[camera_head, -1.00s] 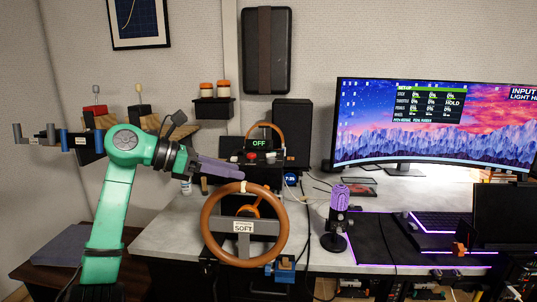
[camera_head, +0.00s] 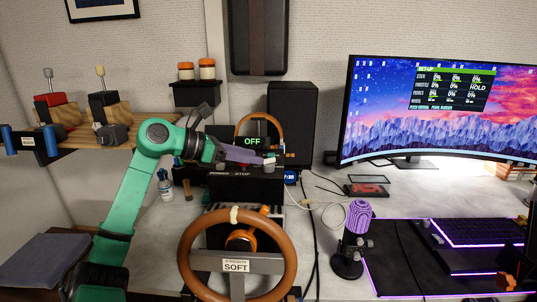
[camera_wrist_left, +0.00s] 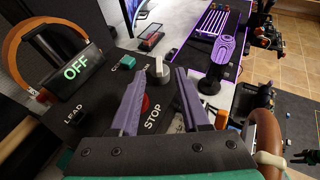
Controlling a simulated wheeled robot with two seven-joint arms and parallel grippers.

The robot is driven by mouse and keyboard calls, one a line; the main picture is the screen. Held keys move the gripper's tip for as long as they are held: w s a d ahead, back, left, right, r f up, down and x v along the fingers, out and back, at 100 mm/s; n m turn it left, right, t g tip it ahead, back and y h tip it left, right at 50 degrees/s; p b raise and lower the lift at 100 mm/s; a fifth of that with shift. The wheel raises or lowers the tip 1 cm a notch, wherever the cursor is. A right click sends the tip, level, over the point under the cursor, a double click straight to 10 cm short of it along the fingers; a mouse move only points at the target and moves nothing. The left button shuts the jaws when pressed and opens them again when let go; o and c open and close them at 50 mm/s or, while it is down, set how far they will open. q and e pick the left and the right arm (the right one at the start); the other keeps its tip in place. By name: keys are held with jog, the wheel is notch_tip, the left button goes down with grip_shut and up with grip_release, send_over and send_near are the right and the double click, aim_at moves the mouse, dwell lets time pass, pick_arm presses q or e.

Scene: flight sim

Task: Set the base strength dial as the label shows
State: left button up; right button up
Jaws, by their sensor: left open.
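The label (camera_head: 236,265) on the steering wheel's crossbar reads STRENGTH SOFT. Behind the wheel stands a black base box whose lit display (camera_head: 254,141) reads OFF; the display also shows in the left wrist view (camera_wrist_left: 76,68). A pale grey dial knob (camera_wrist_left: 158,70) stands up on the box top, with its scale not readable. My left gripper (camera_head: 262,160) is over the box top. In the left wrist view its purple fingers (camera_wrist_left: 158,80) are open, with the knob just beyond and between their tips, apparently untouched. The red STOP button (camera_wrist_left: 146,104) lies between the fingers, partly hidden.
A green button (camera_wrist_left: 127,62) is beside the knob. The brown steering wheel (camera_head: 183,262) stands in front of the box. A purple microphone (camera_head: 358,216), keyboard (camera_head: 475,232) and wide monitor (camera_head: 440,140) are to the right. Shelves with levers (camera_head: 110,110) are at left.

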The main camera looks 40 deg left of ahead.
aim_at(269, 159)
pick_arm(q)
jog(key=p+x, duration=0.1)
jog(key=x, duration=0.4)
jog(key=shift+w, duration=0.25)
jog(key=shift+w+d+f, duration=0.15)
jog(key=shift+w+f, duration=0.15)
jog(key=shift+f, duration=0.05)
grip_shut()
pick_arm(e)
jog(key=shift+w+a+r, duration=0.25)
jog(key=shift+a+r, duration=0.05)
jog(key=shift+r, duration=0.2)
jog(key=shift+w+a+r, duration=0.25)
jog(key=shift+r, duration=0.25)
